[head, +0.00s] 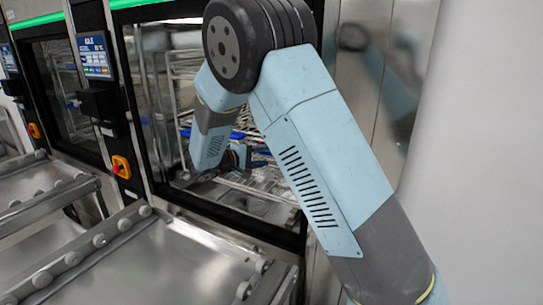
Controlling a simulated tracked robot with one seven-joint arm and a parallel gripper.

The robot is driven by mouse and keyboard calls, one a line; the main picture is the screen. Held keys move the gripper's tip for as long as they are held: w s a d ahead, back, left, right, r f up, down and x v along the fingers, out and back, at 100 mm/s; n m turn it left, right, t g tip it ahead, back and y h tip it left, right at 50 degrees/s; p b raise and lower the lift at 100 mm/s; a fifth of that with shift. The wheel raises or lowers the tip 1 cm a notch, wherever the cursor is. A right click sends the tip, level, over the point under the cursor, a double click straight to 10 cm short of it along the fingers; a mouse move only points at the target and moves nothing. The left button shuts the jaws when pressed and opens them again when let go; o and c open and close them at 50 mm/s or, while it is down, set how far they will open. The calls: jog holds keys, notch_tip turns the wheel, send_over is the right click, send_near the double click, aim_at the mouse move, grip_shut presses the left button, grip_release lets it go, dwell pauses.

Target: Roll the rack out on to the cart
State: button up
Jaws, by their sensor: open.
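The wire rack (262,178) stands inside the open washer chamber, with several blue items and metal parts on it. Much of it is hidden by my arm. The cart (150,268), with a steel top and rollers along its edges, stands in front of this washer at the lower left. My gripper (240,158) reaches into the washer opening by the rack, behind my arm links. It is small and dark in this view, and its jaws look open. I cannot tell whether it touches the rack.
A second washer (62,85) stands to the left, with another roller cart (45,190) before it. A control panel (95,55) and a red-orange switch (121,166) are on the post between the washers. A steel panel and pale wall close off the right.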

aim_at(270, 155)
jog(key=shift+x, duration=2.25)
jog(key=shift+c, duration=0.3)
jog(key=shift+s, duration=0.15)
grip_shut()
